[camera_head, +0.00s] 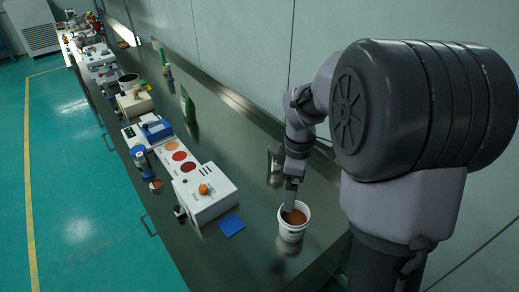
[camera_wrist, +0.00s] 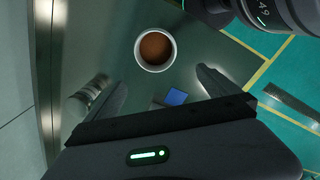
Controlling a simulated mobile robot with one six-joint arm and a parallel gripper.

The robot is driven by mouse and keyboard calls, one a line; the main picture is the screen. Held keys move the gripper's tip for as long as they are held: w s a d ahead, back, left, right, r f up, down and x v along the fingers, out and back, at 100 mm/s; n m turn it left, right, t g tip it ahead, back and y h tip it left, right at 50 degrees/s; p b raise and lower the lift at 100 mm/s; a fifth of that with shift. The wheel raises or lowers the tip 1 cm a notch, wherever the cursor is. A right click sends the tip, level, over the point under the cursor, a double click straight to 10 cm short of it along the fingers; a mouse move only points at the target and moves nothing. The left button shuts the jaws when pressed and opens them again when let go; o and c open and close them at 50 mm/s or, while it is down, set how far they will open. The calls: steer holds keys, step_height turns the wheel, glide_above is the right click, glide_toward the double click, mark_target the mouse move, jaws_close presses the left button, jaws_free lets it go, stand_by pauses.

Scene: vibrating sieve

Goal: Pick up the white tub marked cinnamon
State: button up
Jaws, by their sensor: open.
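A white round tub (camera_head: 291,230) filled with brown powder stands upright on the steel bench, near its front end. Its rim and brown contents also show in the wrist view (camera_wrist: 155,65). I cannot read a label on it. My gripper (camera_head: 290,204) points down at the tub, and in the head view a finger overlaps the tub's rim. In the wrist view, my gripper (camera_wrist: 152,82) has its fingers spread wide and nothing between them. The tub lies a little above the gap between the fingertips there. I cannot tell the height between fingers and rim.
A blue square (camera_head: 231,225) lies on the bench left of the tub. A white box with an orange knob (camera_head: 204,192) stands beyond it. A clear jar (camera_head: 274,162) stands behind my gripper, near the wall. Bench around the tub is mostly clear.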

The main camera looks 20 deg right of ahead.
steer(key=b, duration=0.5)
glide_toward(293, 220)
steer(key=s+a, duration=0.3)
steer(key=shift+n, duration=0.3)
steer(key=f+b, duration=0.1)
steer(key=f, duration=0.1)
steer(key=d+f+b, duration=0.1)
steer(key=f, duration=0.1)
steer(key=shift+f, duration=0.2)
steer(key=shift+s+r, duration=0.1)
steer(key=shift+c, duration=1.1)
steer(key=c, duration=1.3)
